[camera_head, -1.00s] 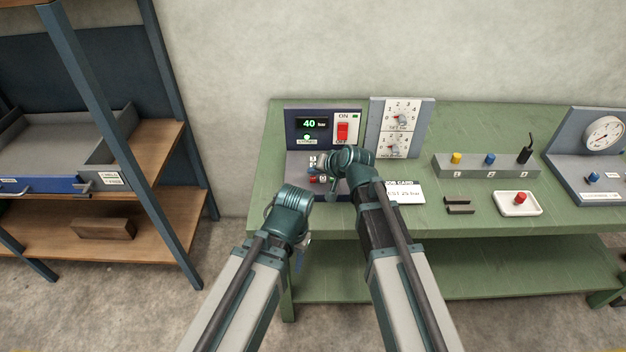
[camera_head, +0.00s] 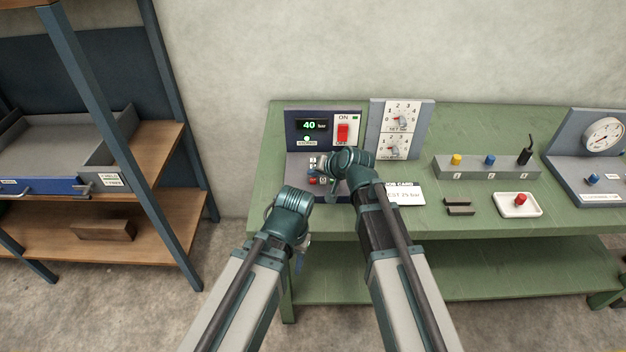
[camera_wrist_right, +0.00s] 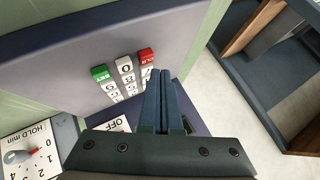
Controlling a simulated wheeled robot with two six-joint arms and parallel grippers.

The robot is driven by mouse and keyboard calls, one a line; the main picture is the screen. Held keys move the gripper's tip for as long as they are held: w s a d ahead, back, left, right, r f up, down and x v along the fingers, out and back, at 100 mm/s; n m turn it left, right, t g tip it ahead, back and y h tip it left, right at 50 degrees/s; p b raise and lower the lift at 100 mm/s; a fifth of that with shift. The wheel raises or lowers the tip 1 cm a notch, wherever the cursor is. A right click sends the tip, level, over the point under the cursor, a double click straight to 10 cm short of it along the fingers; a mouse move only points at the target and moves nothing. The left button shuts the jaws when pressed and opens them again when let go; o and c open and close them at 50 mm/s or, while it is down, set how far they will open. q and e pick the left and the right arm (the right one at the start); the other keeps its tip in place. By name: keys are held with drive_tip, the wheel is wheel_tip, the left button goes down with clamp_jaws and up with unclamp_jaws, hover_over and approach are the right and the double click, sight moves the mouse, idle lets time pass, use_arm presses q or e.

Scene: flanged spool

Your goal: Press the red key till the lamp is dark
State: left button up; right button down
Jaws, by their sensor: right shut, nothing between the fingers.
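The red key (camera_wrist_right: 147,56) is at the end of the keypad's bottom row in the right wrist view, beside a white 0 key. It is small and partly hidden in the head view (camera_head: 311,180). My right gripper (camera_wrist_right: 167,72) is shut and empty, its tips close beside the red key; I cannot tell whether they touch it. In the head view, my right wrist hides part of the keypad. The lamp (camera_head: 307,138) marked STORED shows pale green under the display (camera_head: 312,125) reading 40 bar. My left gripper's fingers are mostly hidden below its wrist.
A red ON/OFF switch (camera_head: 343,132) sits right of the display. A dial panel (camera_head: 428,125) stands beside it, and a green SET key (camera_wrist_right: 100,74) shares the keypad. A job card (camera_head: 405,195) lies on the green bench (camera_head: 480,225). Shelving stands at left.

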drive_tip(key=shift+f, duration=0.1)
idle(0.7)
drive_tip(key=shift+f+b, duration=0.3)
drive_tip(key=shift+b, duration=0.15)
drive_tip(key=shift+f+b, duration=0.4)
drive_tip(key=shift+f, duration=0.05)
idle(0.5)
drive_tip(key=shift+r, duration=0.1)
drive_tip(key=shift+r+p, duration=0.8)
drive_tip(key=shift+p, duration=0.05)
wheel_tip(320, 180, up, 5)
drive_tip(key=p, duration=0.5)
